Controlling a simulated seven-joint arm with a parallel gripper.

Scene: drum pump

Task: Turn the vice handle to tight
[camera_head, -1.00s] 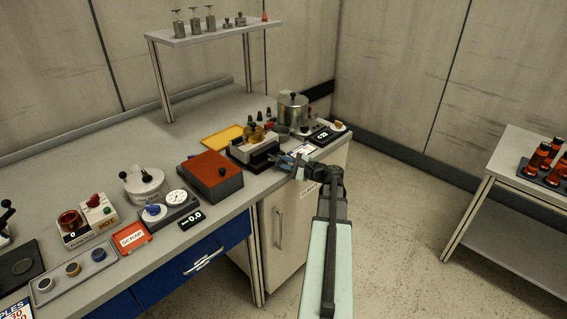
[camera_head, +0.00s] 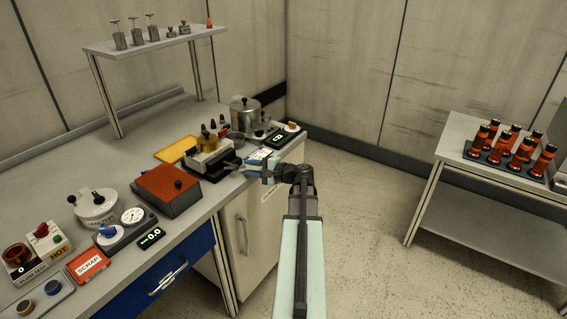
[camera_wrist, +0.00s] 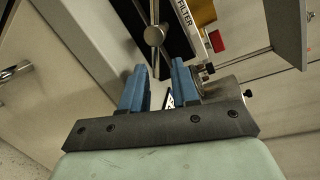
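The vice (camera_head: 211,157) stands near the front edge of the bench, with pale jaws and a dark base. In the wrist view its handle shows as a round metal knob (camera_wrist: 155,35) with a thin bar through it. My gripper (camera_wrist: 159,72) has its two blue fingers apart, one on each side of the lower end of the bar. I cannot tell whether either finger touches the bar. In the head view my gripper (camera_head: 250,168) is at the front of the vice, and the handle is too small to make out.
A red-topped box (camera_head: 167,190) stands left of the vice. A metal pot (camera_head: 245,114) and a small display unit (camera_head: 279,138) stand behind and to the right. A yellow tray (camera_head: 176,150) lies behind. A side table (camera_head: 455,132) with orange bottles is at right, with clear floor between.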

